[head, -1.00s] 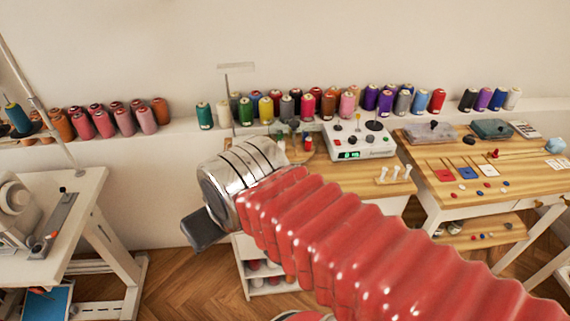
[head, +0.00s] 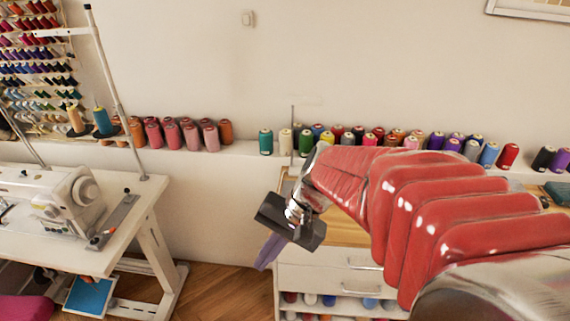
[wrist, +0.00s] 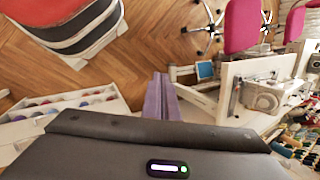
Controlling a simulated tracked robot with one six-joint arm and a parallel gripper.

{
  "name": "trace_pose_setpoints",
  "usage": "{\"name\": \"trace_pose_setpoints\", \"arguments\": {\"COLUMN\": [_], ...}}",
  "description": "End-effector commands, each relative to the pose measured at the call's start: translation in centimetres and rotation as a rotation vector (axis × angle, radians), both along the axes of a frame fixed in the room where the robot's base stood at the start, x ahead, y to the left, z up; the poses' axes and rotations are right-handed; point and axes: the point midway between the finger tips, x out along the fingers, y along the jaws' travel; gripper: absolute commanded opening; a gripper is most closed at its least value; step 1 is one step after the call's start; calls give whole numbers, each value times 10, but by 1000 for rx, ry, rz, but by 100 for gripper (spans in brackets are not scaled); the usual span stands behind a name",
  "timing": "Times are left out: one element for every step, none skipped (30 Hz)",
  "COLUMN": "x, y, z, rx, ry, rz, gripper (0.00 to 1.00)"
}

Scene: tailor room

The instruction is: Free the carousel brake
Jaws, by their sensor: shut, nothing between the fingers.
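My gripper (head: 266,252) hangs in front of the white drawer cabinet's left side in the head view, pointing down. Its purple fingers also show in the wrist view (wrist: 159,98), side by side, shut and empty, over the wooden floor. I cannot make out the carousel or its brake in either current view. My red arm covers much of the wooden worktop (head: 346,234) and whatever stands on it.
A white sewing table (head: 128,222) with a sewing machine (head: 62,203) stands at left. A wall ledge holds several thread cones (head: 190,136). The drawer cabinet (head: 318,278) has spools in its lower shelf. Open floor (head: 222,284) lies between table and cabinet. Magenta chairs (wrist: 243,22) show in the wrist view.

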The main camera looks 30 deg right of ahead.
Motion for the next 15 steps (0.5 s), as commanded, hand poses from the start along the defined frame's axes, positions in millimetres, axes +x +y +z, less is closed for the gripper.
{"name": "trace_pose_setpoints", "arguments": {"x": [5,8,13,16,20,24,28,32,37,40,43,49,52,55,60], "y": [-5,-8,-11,-14,-16,-21,-24,-28,-33,-37,-41,-47,-52,-57,-65], "z": [-5,-7,-9,-11,-12,-15,-16,-18,-20,-22,-24,-26,-27,-30,-32], "rx": [46,74,112,141,169,207,236,265,304,332,362,401,429,459,499], "ry": [26,36,52,63,74,86,95,104,114,122,130,137,142,149,156], "rz": [-47,-74,-110,-137,-165,-201,-229,-256,-294,-320,-348,-385,-413,-441,-478], "gripper": [0,0,0,0,0,0,0,0,0,0,0,0,0,0,0]}}
